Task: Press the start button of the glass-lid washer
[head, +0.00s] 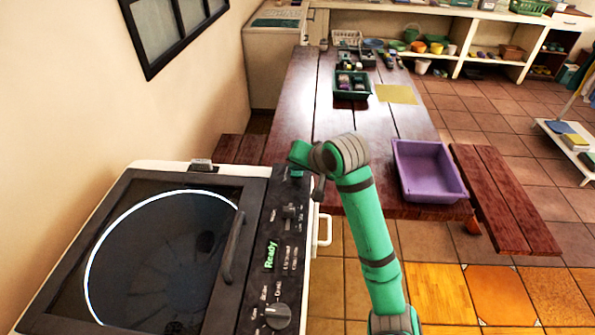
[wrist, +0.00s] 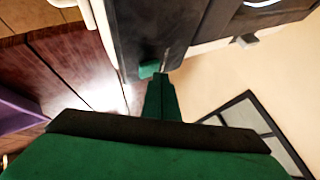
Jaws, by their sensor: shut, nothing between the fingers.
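The glass-lid washer (head: 160,255) stands at the lower left of the head view, its dark round-windowed lid closed. Its black control panel (head: 255,310) runs along the right side, with a green "Ready" display (head: 270,255) and a dial (head: 278,316). A small green button (head: 297,174) sits at the panel's far end; it also shows in the wrist view (wrist: 149,69). My gripper (head: 300,154) is over that end of the panel. In the wrist view its fingers (wrist: 161,82) are shut and empty, with the tips right beside the green button. I cannot tell whether they touch it.
A wooden picnic table (head: 305,115) stands beyond the washer, with a purple basin (head: 428,170) and a green crate (head: 351,86) on it. A bench (head: 505,200) is at its right. A wall with a black-framed window (head: 185,25) is at left.

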